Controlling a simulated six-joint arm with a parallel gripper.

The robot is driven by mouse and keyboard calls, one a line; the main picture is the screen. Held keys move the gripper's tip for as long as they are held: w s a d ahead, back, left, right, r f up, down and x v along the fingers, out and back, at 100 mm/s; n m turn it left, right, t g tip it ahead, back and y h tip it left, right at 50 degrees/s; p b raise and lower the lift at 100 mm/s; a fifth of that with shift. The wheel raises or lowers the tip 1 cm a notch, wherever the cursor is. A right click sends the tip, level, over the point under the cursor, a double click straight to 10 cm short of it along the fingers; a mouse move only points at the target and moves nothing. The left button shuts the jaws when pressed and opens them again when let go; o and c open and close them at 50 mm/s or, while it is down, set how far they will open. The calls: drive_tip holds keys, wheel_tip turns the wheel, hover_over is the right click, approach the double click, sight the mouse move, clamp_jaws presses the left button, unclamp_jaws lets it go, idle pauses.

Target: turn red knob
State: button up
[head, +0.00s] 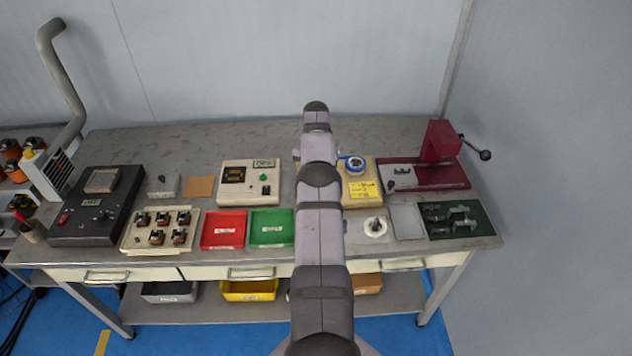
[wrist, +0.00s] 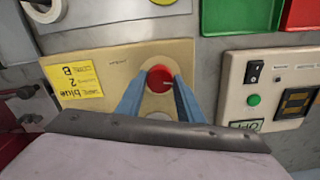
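The red knob (wrist: 160,77) is round, with a small light mark, on a beige panel (wrist: 115,60) in the wrist view. My gripper (wrist: 161,80) has its two blue fingers on either side of the knob, their tips close to its edges. I cannot tell whether the fingers press on it. In the head view my arm hides the knob and my gripper; part of the beige unit (head: 376,172) shows to the right of the arm.
A yellow label (wrist: 79,86) is on the panel left of the knob. A beige box with a black switch and a green button (wrist: 253,100) stands to its right. Red (head: 223,230) and green (head: 271,228) trays lie left of my arm.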

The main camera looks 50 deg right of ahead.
drive_tip(key=shift+c, duration=1)
drive_tip(key=shift+f+n+b, duration=0.2)
drive_tip(key=shift+n+b, duration=0.3)
drive_tip(key=shift+b, duration=0.3)
drive_tip(key=shift+r+n+b, duration=0.25)
drive_tip(key=shift+n+b, duration=0.1)
drive_tip(key=shift+n, duration=0.65)
drive_tip(key=o, duration=1.1)
drive_tip(key=shift+c, duration=0.2)
drive_tip(key=shift+r+p, duration=0.35)
drive_tip(key=shift+r, duration=3.3)
